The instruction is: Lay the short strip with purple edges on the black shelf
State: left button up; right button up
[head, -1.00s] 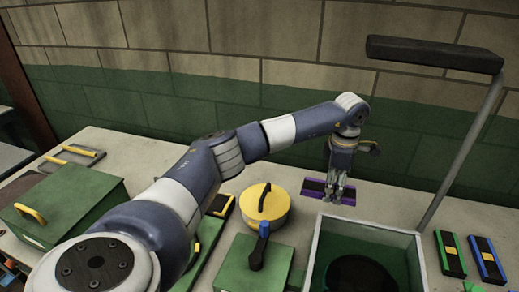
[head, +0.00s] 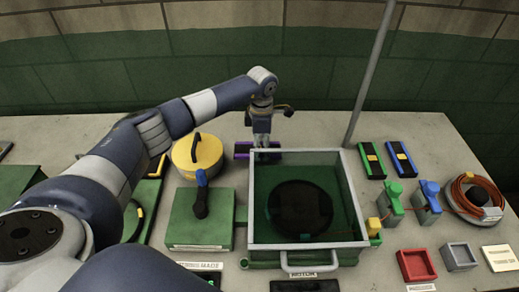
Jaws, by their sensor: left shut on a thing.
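The short strip with purple edges (head: 243,151) has a dark middle and shows behind the rear left corner of the clear-walled box. My left gripper (head: 262,146) points down over it and is shut on it. The gripper covers part of the strip, and I cannot tell whether the strip touches the table. The black shelf is out of view now; only its grey post (head: 372,75) shows, rising off the top edge. My right gripper is not in view.
The clear-walled box (head: 254,208) with a black disc (head: 300,207) stands in front of the gripper. A yellow round pot (head: 197,158) is to its left. Black strips with green (head: 370,160) and blue (head: 401,159) edges lie right of the post.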

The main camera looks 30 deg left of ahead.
aim_at(261, 149)
pick_arm(q)
notch_tip(261, 149, down, 3)
jog(key=shift+s+f+p, duration=0.1)
jog(key=shift+p, duration=0.3)
jog(key=shift+f, duration=0.1)
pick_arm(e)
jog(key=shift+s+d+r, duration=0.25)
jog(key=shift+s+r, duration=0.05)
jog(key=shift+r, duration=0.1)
pick_arm(q)
jog(key=shift+f, duration=0.15)
jog(key=o, duration=0.8)
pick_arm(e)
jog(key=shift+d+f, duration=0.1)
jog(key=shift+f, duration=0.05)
